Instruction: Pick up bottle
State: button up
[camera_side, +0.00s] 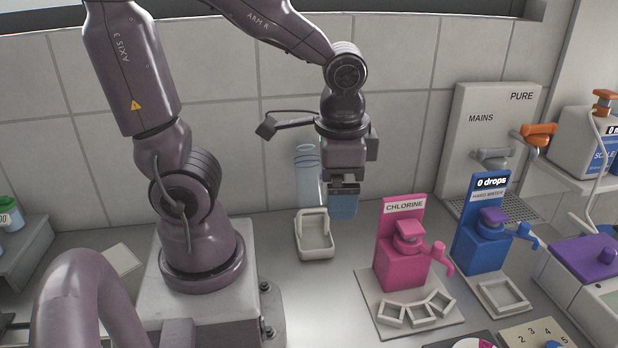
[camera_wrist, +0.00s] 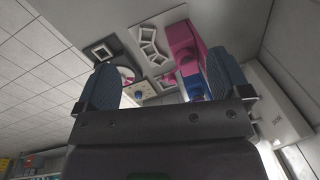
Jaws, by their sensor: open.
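A clear, pale blue bottle (camera_side: 308,172) with ringed ridges near its top stands upright by the back wall in the side view. My gripper (camera_side: 343,208) points down just right of the bottle in that picture; the depth gap between them is hard to judge. In the wrist view my gripper (camera_wrist: 161,64) has its two blue fingers wide apart with nothing held between them. The bottle does not show in the wrist view. A white holder (camera_side: 315,252) sits at the foot of the bottle, and I cannot tell whether the bottle stands in it.
A pink chlorine dispenser (camera_side: 400,255) and a blue hard-water dispenser (camera_side: 483,235) stand to the right. A mains/pure panel (camera_side: 490,125) is behind them. A purple-topped device (camera_side: 590,257) is at the far right. The counter between the white holder and the pink dispenser is clear.

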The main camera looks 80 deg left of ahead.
jog(key=s+a+f+m+g+y, duration=0.1)
jog(key=a+f+m+g+y, duration=0.35)
jog(key=f, duration=0.25)
jog(key=m+t+y, duration=0.2)
jog(key=m+y, duration=0.6)
jog(key=m, duration=0.3)
send_near(314, 186)
jog(key=shift+h, duration=0.25)
jog(key=x, duration=0.6)
jog(key=shift+s+a+r, duration=0.1)
jog(key=shift+a+r, duration=0.15)
jog(key=shift+a, duration=0.15)
jog(key=shift+x, duration=3.1)
jog(key=shift+d+f, duration=0.15)
jog(key=shift+f, duration=0.05)
jog(key=shift+c, duration=0.2)
jog(key=c, duration=1)
jog(key=shift+r, duration=0.1)
